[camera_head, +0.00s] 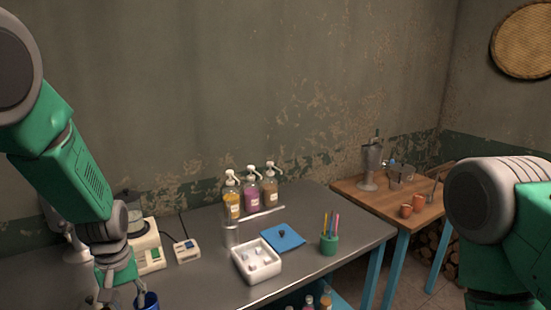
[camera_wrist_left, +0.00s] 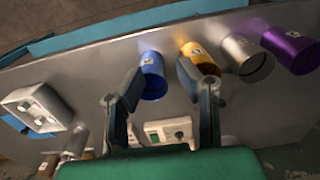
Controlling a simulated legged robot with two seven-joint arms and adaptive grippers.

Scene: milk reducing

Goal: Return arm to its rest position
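My left arm comes in from the left in the head view, with its gripper (camera_head: 122,282) low over the near left part of the grey table (camera_head: 330,215). In the left wrist view the two fingers of the left gripper (camera_wrist_left: 158,88) are spread apart. A blue cup (camera_wrist_left: 152,78) shows in the gap between the fingertips, with no clear grip on it. The blue cup also shows at the bottom of the head view (camera_head: 149,301), partly cut off. My right arm shows at the right edge of the head view, but its gripper is out of frame.
Yellow (camera_wrist_left: 200,57), silver (camera_wrist_left: 247,58) and purple (camera_wrist_left: 290,50) cups stand beside the blue one. White devices (camera_head: 187,250) are near the left arm. Pump bottles (camera_head: 252,190), a white tray (camera_head: 256,278) and a green pen holder (camera_head: 328,244) stand farther right. A wooden table (camera_head: 385,195) adjoins.

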